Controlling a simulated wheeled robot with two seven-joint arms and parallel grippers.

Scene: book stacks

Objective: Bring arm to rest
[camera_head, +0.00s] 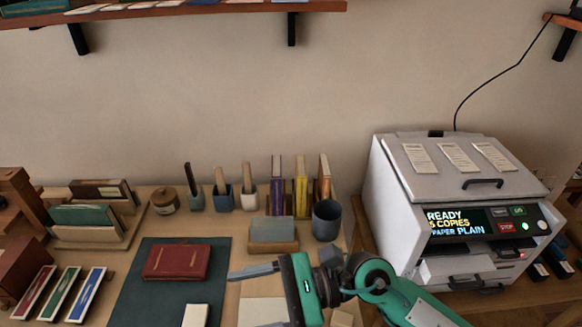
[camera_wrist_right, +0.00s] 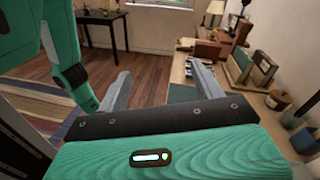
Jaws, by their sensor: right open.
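My right gripper (camera_head: 250,299) reaches in from the lower right of the head view, over the front of the desk. Its grey fingers are apart, and in the right wrist view the gap between them (camera_wrist_right: 158,76) is empty. The gripper is right of the dark red book (camera_head: 177,261), which lies on the dark green mat (camera_head: 133,291). A blue-grey book on a tan block (camera_head: 273,247) stands just behind the fingers. My left gripper is in neither view.
The white copier (camera_head: 405,185) stands right of my arm, its screen lit. A dark cup (camera_head: 326,219), upright books (camera_head: 301,197) and tool pots (camera_head: 222,196) line the back. Three coloured boxes (camera_head: 60,292) lie front left. A wall shelf (camera_head: 180,10) hangs above.

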